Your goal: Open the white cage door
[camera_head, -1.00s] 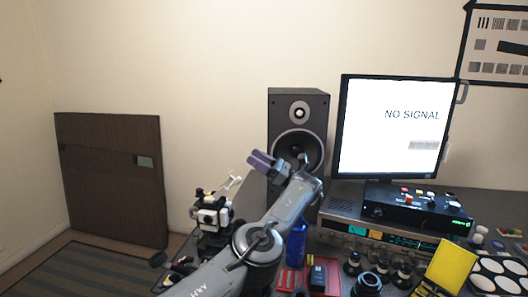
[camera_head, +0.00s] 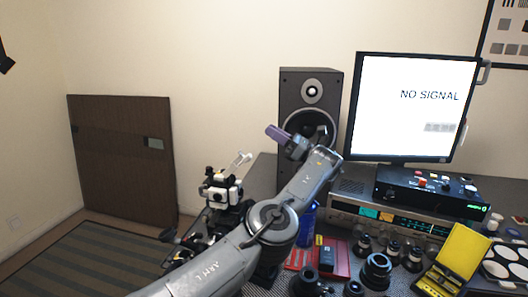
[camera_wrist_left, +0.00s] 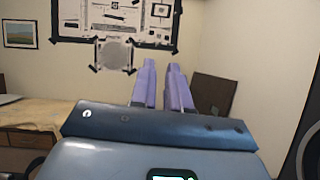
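A small black and white cage-like device (camera_head: 220,190) stands at the left end of the desk, left of my left arm. A thin white piece (camera_head: 240,160) sticks up at a tilt from its top right; I cannot tell whether it is the cage door. My left gripper (camera_head: 277,133), with purple fingers, is in front of the speaker, up and to the right of the device and apart from it. In the left wrist view its two fingers (camera_wrist_left: 163,88) show a narrow gap with nothing between them. My right gripper is not in view.
A speaker (camera_head: 311,90) stands behind my left gripper. A monitor (camera_head: 410,110), a stereo unit (camera_head: 350,207), a blue bottle (camera_head: 307,225), lenses (camera_head: 376,270) and a yellow case (camera_head: 462,250) crowd the desk on the right. A brown panel (camera_head: 122,160) leans on the wall.

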